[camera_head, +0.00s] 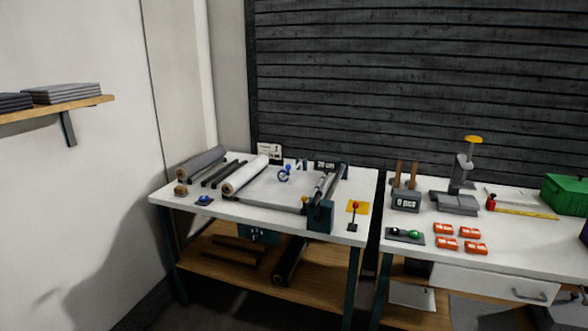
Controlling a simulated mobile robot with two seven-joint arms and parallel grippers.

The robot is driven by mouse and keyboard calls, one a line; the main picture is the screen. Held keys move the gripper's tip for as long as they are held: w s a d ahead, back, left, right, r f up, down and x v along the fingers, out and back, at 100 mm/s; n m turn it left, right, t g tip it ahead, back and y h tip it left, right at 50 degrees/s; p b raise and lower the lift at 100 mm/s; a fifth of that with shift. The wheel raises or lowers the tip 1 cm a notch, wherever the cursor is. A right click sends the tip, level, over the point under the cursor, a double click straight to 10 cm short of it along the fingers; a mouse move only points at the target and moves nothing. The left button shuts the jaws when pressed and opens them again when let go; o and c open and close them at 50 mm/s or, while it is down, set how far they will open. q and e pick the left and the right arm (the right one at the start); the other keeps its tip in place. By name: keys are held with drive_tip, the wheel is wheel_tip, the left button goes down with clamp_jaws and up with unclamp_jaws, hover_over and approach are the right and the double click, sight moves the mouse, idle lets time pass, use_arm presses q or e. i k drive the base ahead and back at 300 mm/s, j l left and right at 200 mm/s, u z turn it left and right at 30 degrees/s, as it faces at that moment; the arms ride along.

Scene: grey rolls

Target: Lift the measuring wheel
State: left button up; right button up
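The measuring wheel appears to be the small blue wheel (284,174), in the middle of the left table (230,207) in the head view. It stands over the pale sheet (275,188) that runs between the white roll and the roller frame. It is small, and I cannot tell whether it touches the sheet. Neither of my grippers is in view.
A grey roll (201,162) and a white roll (245,175) lie left of the wheel. A dark roller frame (325,188) stands right of it, near a red-knobbed lever (354,211). A second table (500,235) holds a press (461,180), orange packs and a green box (565,195).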

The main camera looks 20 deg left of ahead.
sight(288, 167)
drive_tip(key=i+u, duration=0.15)
drive_tip(key=i, duration=1.65)
drive_tip(key=l, duration=0.1)
